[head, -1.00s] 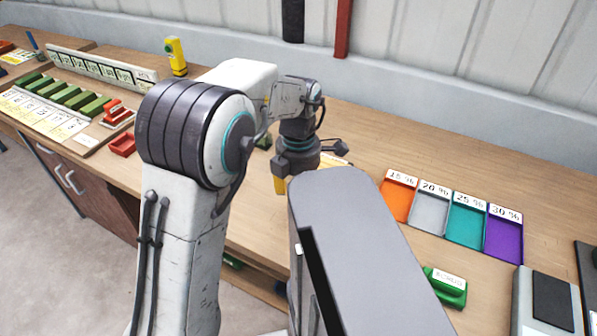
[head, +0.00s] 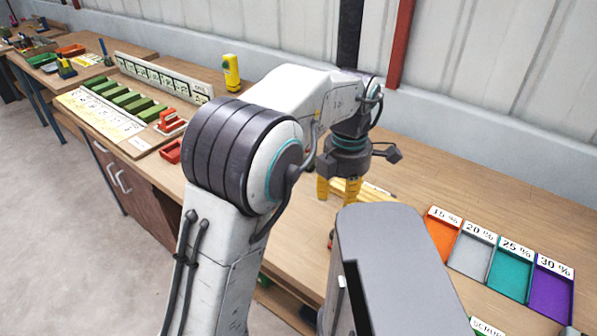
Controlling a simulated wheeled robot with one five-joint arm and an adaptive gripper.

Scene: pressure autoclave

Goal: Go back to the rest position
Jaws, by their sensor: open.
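My gripper (head: 338,188) hangs from my arm above the wooden workbench, in the middle of the head view. Its yellow fingers point down and stand apart.
The bench (head: 480,180) carries labelled trays at the right: orange (head: 442,233), grey (head: 472,250), teal (head: 509,270) and purple (head: 550,293). Green blocks (head: 125,98), a red holder (head: 170,122) and a yellow device (head: 231,72) stand left. Bare bench lies behind the trays.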

